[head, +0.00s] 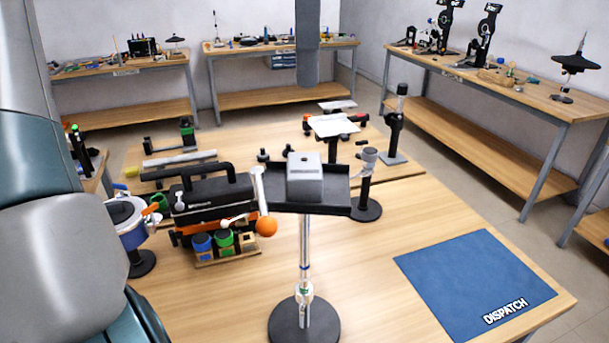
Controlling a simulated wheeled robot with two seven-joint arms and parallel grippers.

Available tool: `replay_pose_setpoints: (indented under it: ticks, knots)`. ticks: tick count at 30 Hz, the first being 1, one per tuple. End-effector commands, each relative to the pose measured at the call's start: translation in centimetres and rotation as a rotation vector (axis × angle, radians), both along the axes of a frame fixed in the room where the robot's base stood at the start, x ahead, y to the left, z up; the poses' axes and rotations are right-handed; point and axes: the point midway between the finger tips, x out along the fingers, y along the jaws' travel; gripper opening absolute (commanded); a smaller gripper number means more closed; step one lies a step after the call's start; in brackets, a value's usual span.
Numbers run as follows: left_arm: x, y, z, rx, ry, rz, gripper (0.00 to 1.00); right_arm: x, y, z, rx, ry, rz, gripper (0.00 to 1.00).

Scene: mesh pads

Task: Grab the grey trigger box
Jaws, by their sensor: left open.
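The grey trigger box (304,184) is a small light-grey block with a dark spot on top. It sits on a black tray (337,200) carried by a slim metal post on a round black base, near the middle of the head view. My left gripper (308,82) hangs from the top edge, seen edge-on as a grey finger. In the picture it is above the box and apart from it, open, with nothing seen in it. My left arm fills the left side. My right gripper is not in view.
A white rod with an orange ball (266,227) stands just left of the tray. A black toolbox (210,200) and colored cups are further left. A black stand (368,190) is close on the right. A blue dispatch mat (460,275) lies bare at front right.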

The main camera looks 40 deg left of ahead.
Motion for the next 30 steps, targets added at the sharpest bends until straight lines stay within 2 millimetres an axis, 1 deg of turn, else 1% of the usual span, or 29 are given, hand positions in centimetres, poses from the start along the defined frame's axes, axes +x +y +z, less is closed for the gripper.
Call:
replay_pose_setpoints:
  ticks: [5,8,16,18,22,25,30]
  knots:
    - [-0.1,0.0,-2.0,-0.001,0.004,-0.003,0.88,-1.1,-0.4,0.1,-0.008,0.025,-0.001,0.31]
    - [-0.1,0.0,-3.7,-0.001,0.005,-0.003,0.88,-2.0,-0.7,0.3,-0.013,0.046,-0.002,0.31]
    - [-0.1,0.1,-8.5,-0.001,0.006,-0.003,0.88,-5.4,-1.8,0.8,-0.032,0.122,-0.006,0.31]
    - [-0.1,0.1,-9.6,-0.001,0.005,-0.002,0.88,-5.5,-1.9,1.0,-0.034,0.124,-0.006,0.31]
    - [0.0,0.1,-11.1,-0.001,0.004,-0.001,0.88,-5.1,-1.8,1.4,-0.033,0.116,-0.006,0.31]
    - [0.0,0.0,-11.6,-0.001,0.002,-0.001,0.88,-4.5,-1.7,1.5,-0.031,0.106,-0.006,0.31]
    - [0.0,0.0,-11.7,-0.001,0.001,-0.001,0.88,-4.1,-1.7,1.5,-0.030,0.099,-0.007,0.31]
